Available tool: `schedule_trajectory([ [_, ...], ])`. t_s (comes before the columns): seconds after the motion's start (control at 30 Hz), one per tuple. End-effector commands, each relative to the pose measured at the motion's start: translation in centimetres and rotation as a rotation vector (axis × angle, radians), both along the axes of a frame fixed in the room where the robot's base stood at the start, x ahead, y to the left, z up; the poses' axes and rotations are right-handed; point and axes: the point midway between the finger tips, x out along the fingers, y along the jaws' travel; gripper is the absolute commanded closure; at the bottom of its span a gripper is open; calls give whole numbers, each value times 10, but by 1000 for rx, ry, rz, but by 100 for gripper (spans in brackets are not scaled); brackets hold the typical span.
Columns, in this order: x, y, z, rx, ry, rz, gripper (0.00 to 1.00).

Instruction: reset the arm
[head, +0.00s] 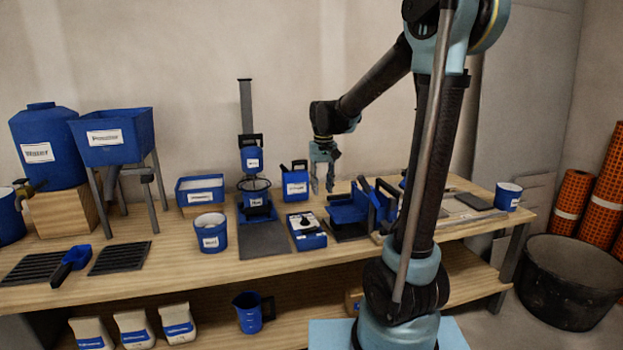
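My gripper (322,178) hangs from my bent arm, fingers pointing down, above the rear of the wooden bench (150,262). Its two fingers look apart, with a gap between them and nothing seen held. In the picture it is just right of a blue jug (295,184) and left of blue tool holders (349,207). It appears clear of the bench top. My upright arm links cover part of the bench's right side.
On the bench stand a water tank (45,150), a powder hopper (117,138), a mixing stand (252,160), a white-filled bucket (211,233) and a blue scale-like box (307,232). A black tub (568,280) stands right on the floor.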

Motion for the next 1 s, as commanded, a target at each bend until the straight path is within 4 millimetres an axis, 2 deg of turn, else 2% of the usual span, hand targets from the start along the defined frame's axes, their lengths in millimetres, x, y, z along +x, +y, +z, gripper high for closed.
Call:
schedule_trajectory([
  [0.1,-27,-24,5,4,-14,-22,68],
  [0.47,-106,-81,3,12,-57,-78,68],
  [0.77,-170,-117,-18,15,-92,-127,68],
  [1.0,-218,-137,-45,15,-121,-163,68],
])
